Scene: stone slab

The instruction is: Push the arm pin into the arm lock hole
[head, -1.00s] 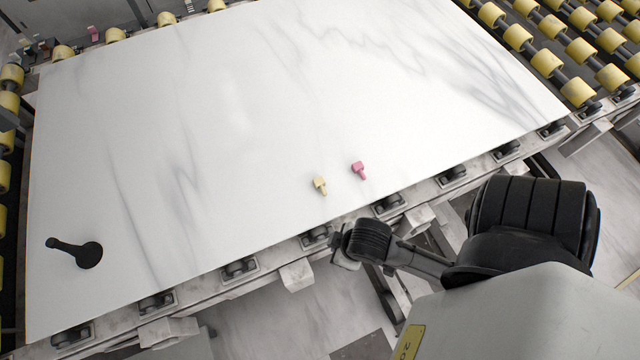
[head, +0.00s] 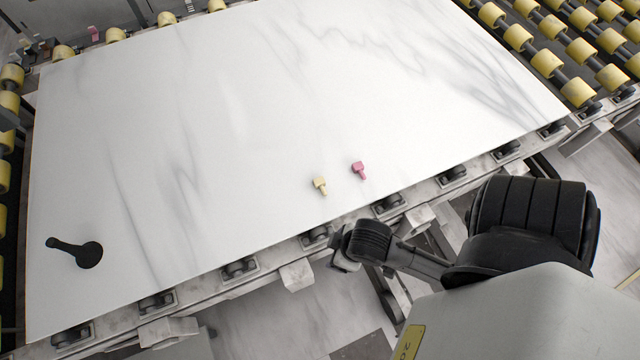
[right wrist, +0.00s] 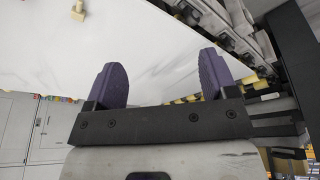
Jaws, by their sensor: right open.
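I cannot tell an arm pin or an arm lock hole for certain in these views. A small yellow peg-like piece (head: 320,185) and a small pink one (head: 359,170) stand near the front edge of the white marble slab (head: 230,110). A yellow piece also shows at the top left of the right wrist view (right wrist: 78,10), beyond the fingers. My right gripper (right wrist: 162,75) is open, with two purple fingers wide apart and nothing between them. In the head view my right arm reaches just off the slab's front edge, below the pegs. My left gripper is not in view.
A black paddle-shaped object (head: 88,254) lies on the slab at the lower left. Another small pink piece (head: 94,33) shows beyond the far left corner. Yellow rollers (head: 547,62) line the surrounding frame. The middle of the slab is clear.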

